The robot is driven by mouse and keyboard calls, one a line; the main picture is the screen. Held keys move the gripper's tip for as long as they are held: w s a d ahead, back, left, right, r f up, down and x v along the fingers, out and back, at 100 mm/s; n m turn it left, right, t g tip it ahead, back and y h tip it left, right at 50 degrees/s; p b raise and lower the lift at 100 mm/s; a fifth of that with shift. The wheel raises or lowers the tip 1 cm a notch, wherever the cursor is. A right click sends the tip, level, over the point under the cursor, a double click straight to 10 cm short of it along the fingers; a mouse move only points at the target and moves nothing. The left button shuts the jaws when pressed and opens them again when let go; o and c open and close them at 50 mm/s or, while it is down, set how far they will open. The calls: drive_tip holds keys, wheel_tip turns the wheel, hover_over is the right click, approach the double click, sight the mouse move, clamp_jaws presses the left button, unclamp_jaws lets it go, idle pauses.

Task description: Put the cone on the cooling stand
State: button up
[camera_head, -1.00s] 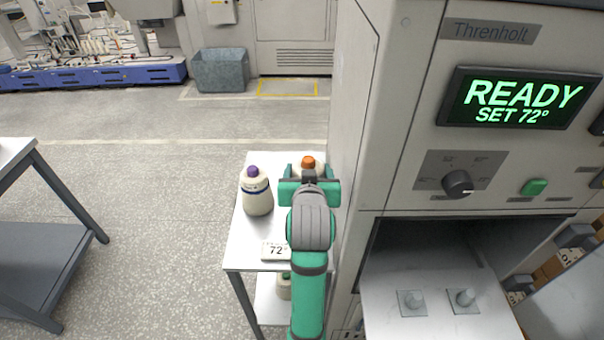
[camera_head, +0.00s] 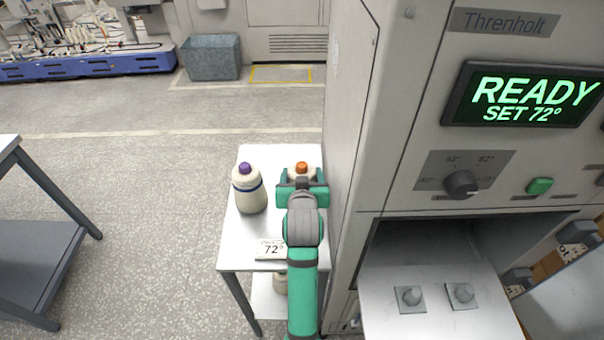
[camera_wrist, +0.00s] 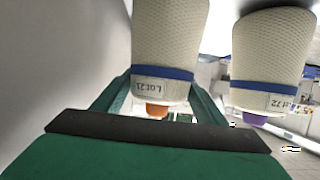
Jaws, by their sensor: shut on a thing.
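A cream cone with an orange tip and a blue band (camera_head: 301,168) is at the back right of a small white table (camera_head: 240,235), beside the tall oven. In the wrist view the orange-tipped cone (camera_wrist: 168,45) appears tip down, labelled "Lot 21". My gripper (camera_head: 302,188) is shut on it, one finger on each side. I cannot tell whether its base touches the table. A second cone with a purple tip (camera_head: 249,190) stands upright to its left; it also shows in the wrist view (camera_wrist: 270,60), labelled "Lot 72". I cannot tell which surface is the cooling stand.
A "72°" sign (camera_head: 270,249) stands at the table's front. The oven (camera_head: 350,150) walls off the right side; its display (camera_head: 528,97) reads "READY SET 72°". A pulled-out shelf (camera_head: 440,320) bears two bare pegs. Another table (camera_head: 35,200) stands left across open floor.

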drive_tip(key=shift+s+a, duration=0.1)
drive_tip(key=shift+a, duration=0.15)
drive_tip(key=o, duration=1.7)
drive_tip(key=shift+d, duration=0.1)
